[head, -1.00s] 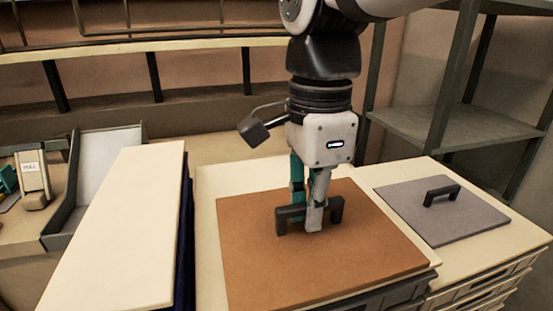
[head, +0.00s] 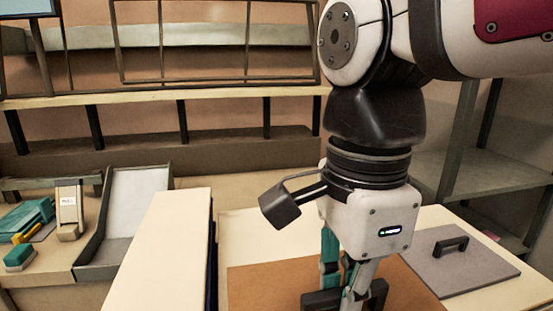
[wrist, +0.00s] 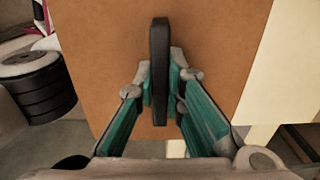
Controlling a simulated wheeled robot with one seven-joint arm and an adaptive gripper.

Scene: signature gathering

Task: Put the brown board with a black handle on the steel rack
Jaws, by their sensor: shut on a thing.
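The brown board (head: 265,282) lies flat at the bottom of the head view, its near part cut off by the frame edge. Its black handle (head: 318,300) stands up from its top. My gripper (head: 347,300) points down and is shut on this handle. In the wrist view the handle (wrist: 160,40) runs between the two teal fingers, with the brown board (wrist: 225,50) behind it. A grey metal rack (head: 480,178) with open shelves stands at the right, partly hidden by my arm. I cannot tell whether the board touches the surface below.
A grey board (head: 440,272) with a black handle lies on a pale top at the right. A tall cream panel (head: 160,250) stands left of the brown board. A bench with a pale tray (head: 132,200) and small items is at the left. A wooden shelf (head: 220,97) runs behind.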

